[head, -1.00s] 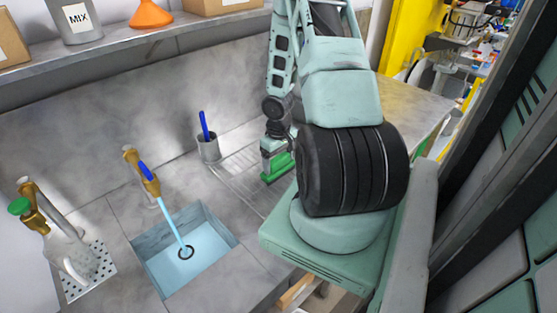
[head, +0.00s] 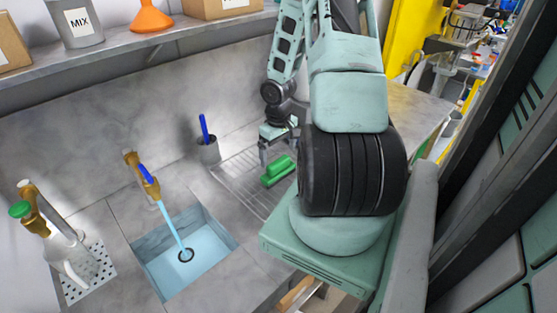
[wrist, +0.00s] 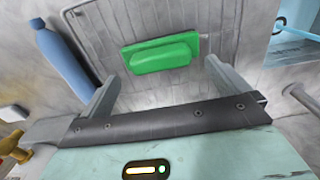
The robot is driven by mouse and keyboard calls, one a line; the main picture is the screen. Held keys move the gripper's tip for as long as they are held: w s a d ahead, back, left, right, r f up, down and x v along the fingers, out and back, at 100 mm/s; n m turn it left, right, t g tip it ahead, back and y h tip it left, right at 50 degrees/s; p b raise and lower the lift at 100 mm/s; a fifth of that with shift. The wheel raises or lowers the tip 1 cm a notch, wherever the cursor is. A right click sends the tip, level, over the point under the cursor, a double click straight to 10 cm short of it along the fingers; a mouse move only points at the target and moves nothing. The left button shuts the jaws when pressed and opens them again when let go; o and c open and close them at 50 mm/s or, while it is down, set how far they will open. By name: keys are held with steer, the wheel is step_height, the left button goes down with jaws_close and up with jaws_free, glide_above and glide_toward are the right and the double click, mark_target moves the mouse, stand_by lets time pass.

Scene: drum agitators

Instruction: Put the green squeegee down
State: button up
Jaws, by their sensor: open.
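The green squeegee (head: 277,171) lies on the ribbed drainboard (head: 232,177) to the right of the sink. In the wrist view, the squeegee (wrist: 160,54) rests flat on the ribbed surface, beyond my fingers and roughly centred between them. My gripper (head: 277,149) is open and empty just above and behind the squeegee in the head view. In the wrist view, my gripper's (wrist: 160,76) two fingers are spread wide, with a gap to the squeegee. My arm hides the right part of the drainboard in the head view.
A grey cup (head: 208,150) with a blue-handled tool stands behind the drainboard's left end. The sink (head: 160,275) holds blue water under a running tap (head: 146,178). A jug (head: 75,260) stands at far left. A shelf (head: 110,62) with containers runs above.

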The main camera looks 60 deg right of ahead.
mark_target(279, 161)
step_height(279, 161, up, 7)
stand_by(0.3)
steer(key=w+a+r+n, duration=0.2)
steer(key=a+r, duration=0.1)
steer(key=a, duration=0.5)
steer(key=w+a+r+n, duration=0.2)
steer(key=w+a+r, duration=0.1)
steer(key=a, duration=0.6)
steer(key=w+a+r+n, duration=0.1)
steer(key=w+a+r, duration=0.1)
steer(key=a, duration=0.6)
steer(key=s+a+r+n, duration=0.3)
steer(key=s+a, duration=0.4)
steer(key=a, duration=0.3)
steer(key=s+a+r+n, duration=0.3)
steer(key=s+a, duration=0.5)
steer(key=a, duration=0.3)
steer(key=shift+s+a+r+y, duration=0.2)
steer(key=shift+r+y, duration=0.1)
steer(key=shift+y, duration=0.1)
steer(key=shift+f, duration=0.1)
